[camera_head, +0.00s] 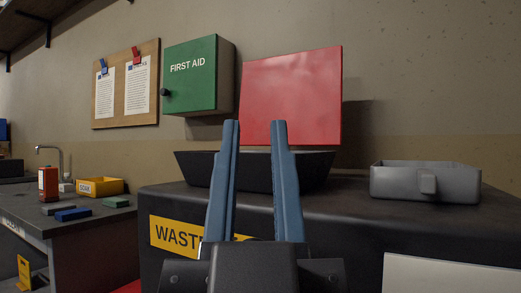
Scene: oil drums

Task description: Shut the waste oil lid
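The waste oil lid (291,95) is a red panel standing upright, raised open behind a black pan or funnel (315,171) on top of the dark waste oil container (400,221). A yellow label reading "WASTE" (176,236) is on its front, partly hidden by my gripper. My gripper (255,126) points up with two blue fingers apart and nothing between them. In the picture the fingers overlap the pan and the lower part of the lid; I cannot tell that they touch either.
A grey bin (425,181) stands on the container's top at right. A green first aid cabinet (191,75) and a notice board (126,84) hang on the wall. At left, a workbench (98,222) holds a sink tap, a red bottle (48,184) and a yellow tray (100,187).

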